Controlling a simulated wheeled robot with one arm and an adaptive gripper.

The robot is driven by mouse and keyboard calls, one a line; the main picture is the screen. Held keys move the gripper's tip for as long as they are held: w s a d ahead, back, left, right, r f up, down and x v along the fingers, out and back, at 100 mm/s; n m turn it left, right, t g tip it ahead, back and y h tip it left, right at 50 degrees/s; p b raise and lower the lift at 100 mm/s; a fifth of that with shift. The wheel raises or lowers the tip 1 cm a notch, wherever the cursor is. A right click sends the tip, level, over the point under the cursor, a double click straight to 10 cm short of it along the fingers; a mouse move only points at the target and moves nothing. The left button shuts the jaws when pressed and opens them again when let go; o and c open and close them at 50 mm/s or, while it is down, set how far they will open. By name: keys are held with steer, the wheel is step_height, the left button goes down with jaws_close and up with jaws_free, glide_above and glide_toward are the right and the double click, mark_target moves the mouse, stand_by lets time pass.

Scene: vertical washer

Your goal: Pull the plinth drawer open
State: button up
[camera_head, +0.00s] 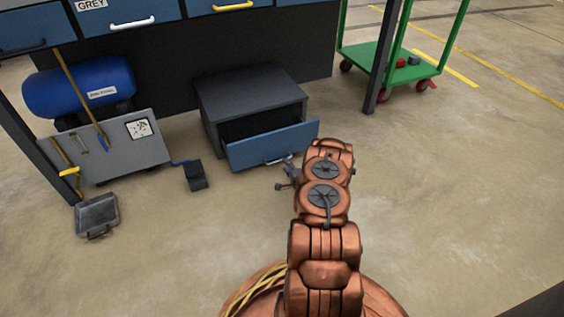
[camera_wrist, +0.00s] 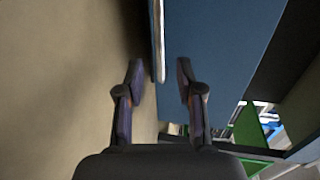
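The plinth drawer, with its blue front (camera_head: 272,145), stands partly pulled out of a dark grey cabinet (camera_head: 250,92) on the floor. Its dark inside shows behind the front. A light bar handle (camera_head: 277,159) runs along the front; it also shows as a pale strip in the wrist view (camera_wrist: 159,45). My gripper (camera_head: 289,170) is close to the right part of the handle, partly hidden by my arm. In the wrist view my gripper (camera_wrist: 159,84) has its fingers apart, with the handle's end in line with the gap and a space visible on both sides.
A blue tank (camera_head: 65,92) lies behind. A green cart (camera_head: 378,62) and dark post (camera_head: 383,70) stand at the back right. Floor in front is clear.

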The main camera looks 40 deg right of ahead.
steer(key=b+x, duration=0.1)
steer(key=x, duration=0.3)
steer(key=shift+f+b, duration=0.15)
steer(key=shift+b, duration=0.2)
steer(key=shift+b+x, duration=0.3)
steer(key=shift+x, duration=0.6)
steer(key=shift+c, duration=0.4)
jaws_close()
